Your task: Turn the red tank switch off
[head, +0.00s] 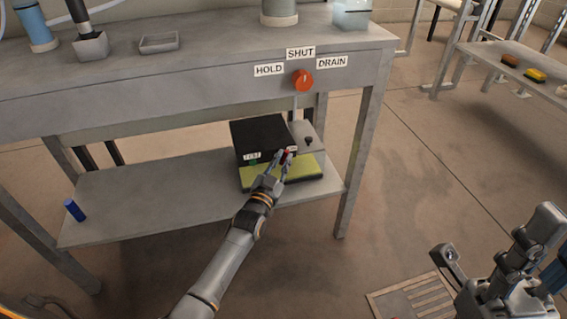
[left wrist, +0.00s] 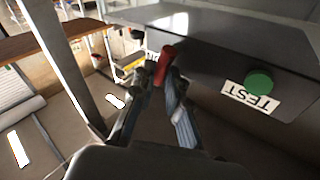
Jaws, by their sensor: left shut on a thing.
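The red switch (head: 287,153) is a small lever on the front of a black box (head: 262,132) on the lower shelf. It also shows as a red handle (left wrist: 166,58) in the left wrist view, sticking up between the fingertips. My left gripper (head: 285,157) is shut on this red switch; the fingers cover part of it. A green button (left wrist: 259,82) with a TEST label (left wrist: 247,101) is on the same box face. My right gripper (head: 492,243) is at the lower right, open and empty, far from the box.
An orange-red knob (head: 303,80) with HOLD, SHUT and DRAIN labels is on the bench front above. The bench top (head: 210,70) overhangs the lower shelf (head: 130,200). A blue cylinder (head: 74,210) stands at the shelf's left end. Table legs flank the shelf.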

